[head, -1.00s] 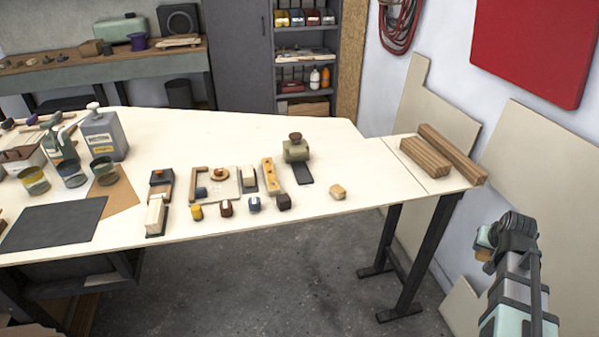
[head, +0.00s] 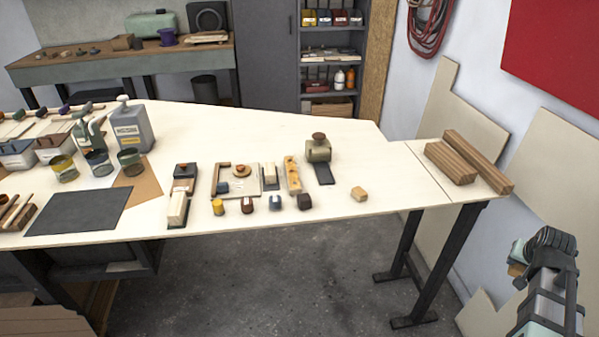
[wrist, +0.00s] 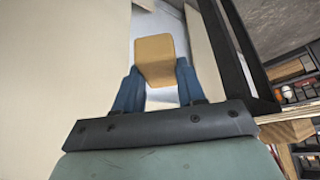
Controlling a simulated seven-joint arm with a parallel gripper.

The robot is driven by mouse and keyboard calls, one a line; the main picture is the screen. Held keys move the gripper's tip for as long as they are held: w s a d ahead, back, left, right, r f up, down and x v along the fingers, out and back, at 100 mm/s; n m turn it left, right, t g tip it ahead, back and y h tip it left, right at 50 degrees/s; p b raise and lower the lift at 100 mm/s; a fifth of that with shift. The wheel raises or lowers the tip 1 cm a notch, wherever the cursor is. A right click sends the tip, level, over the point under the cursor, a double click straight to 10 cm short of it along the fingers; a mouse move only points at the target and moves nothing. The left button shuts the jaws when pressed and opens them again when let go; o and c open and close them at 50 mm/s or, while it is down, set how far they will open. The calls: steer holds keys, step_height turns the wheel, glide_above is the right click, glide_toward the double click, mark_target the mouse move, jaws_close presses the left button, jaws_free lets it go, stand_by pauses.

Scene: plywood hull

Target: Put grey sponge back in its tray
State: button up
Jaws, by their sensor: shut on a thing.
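My gripper (wrist: 154,82) shows in the wrist view with its blue fingers shut on a tan block (wrist: 154,56). In the head view my gripper (head: 515,256) is at the lower right, off the table's right end, with a bit of the tan block (head: 515,270) showing. The held block looks tan, not grey. I cannot pick out a grey sponge for sure. A pale tray-like board (head: 248,190) on the table holds a wooden corner piece, a round wooden piece and a small blue block. I cannot tell which tray is the sponge's.
The plywood table (head: 330,205) has small blocks along its front edge and a loose tan block (head: 359,194). Timber lengths (head: 470,160) lie at its right end. Cans, a grey jug (head: 133,128) and bins stand at left. The table's back middle is clear.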

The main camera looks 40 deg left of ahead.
steer(key=r, duration=0.2)
steer(key=s+r+m, duration=0.1)
steer(key=r, duration=0.1)
steer(key=s+r+m+h, duration=0.1)
steer(key=r, duration=0.1)
steer(key=shift+d+r, duration=0.15)
steer(key=shift+r, duration=0.25)
step_height(320, 180, up, 4)
steer(key=a, duration=0.1)
step_height(320, 180, up, 8)
steer(key=n+g+y, duration=0.2)
steer(key=n+y, duration=0.3)
steer(key=n, duration=0.6)
glide_above(324, 173)
steer(key=s+d, duration=0.2)
steer(key=shift+w+a+f, duration=0.1)
steer(key=shift+a+f, duration=0.05)
steer(key=shift+f, duration=2.25)
steer(key=shift+w+a+f, duration=0.1)
steer(key=shift+f, duration=2.3)
steer(key=shift+s+f, duration=0.1)
steer(key=o, duration=1)
